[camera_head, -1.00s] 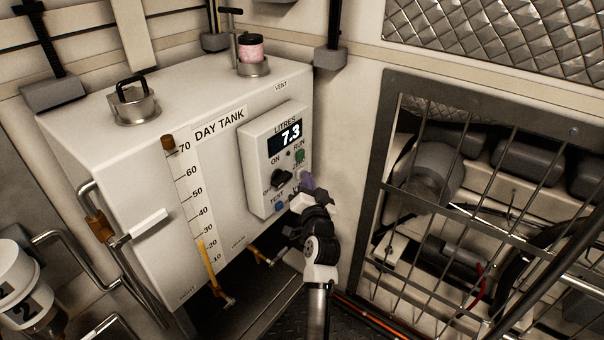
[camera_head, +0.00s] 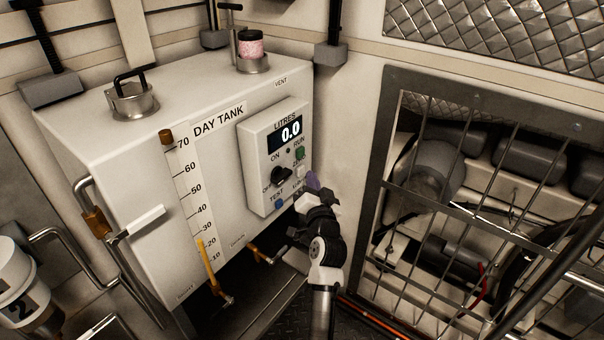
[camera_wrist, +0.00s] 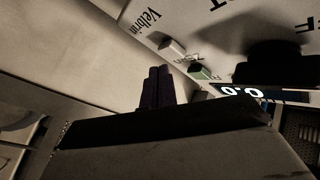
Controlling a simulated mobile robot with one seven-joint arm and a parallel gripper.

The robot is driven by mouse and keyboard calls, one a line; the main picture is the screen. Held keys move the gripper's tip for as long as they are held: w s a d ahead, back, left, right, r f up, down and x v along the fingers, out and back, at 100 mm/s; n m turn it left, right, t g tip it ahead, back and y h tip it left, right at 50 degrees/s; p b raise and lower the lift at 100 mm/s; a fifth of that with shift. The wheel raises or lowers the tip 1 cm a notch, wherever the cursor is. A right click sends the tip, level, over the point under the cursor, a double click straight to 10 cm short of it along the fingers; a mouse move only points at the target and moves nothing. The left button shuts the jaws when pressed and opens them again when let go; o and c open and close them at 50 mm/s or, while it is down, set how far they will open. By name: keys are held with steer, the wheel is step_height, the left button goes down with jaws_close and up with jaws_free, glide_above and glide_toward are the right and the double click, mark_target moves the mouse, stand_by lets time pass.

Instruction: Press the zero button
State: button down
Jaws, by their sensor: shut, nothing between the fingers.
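The control box (camera_head: 258,190) on the front of the day tank has a display (camera_head: 287,134) that reads 0.0. The zero button (camera_head: 300,171) is a small pale button below the green RUN button (camera_head: 299,153); its label is partly hidden. In the wrist view the pale button (camera_wrist: 172,47) stands beside the green one (camera_wrist: 200,70). In the wrist view the closed fingertips (camera_wrist: 157,85) appear apart from the pale button.
A black ON/OFF knob (camera_head: 282,175) and a blue TEST button (camera_head: 279,203) are on the same box. The white day tank (camera_head: 160,110) fills the left. A barred metal guard (camera_head: 385,150) stands at the right.

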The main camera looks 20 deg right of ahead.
steer(key=shift+s+d+b, duration=0.8)
steer(key=shift+s, duration=0.2)
steer(key=shift+s+d+b, duration=0.75)
steer(key=shift+s, duration=0.25)
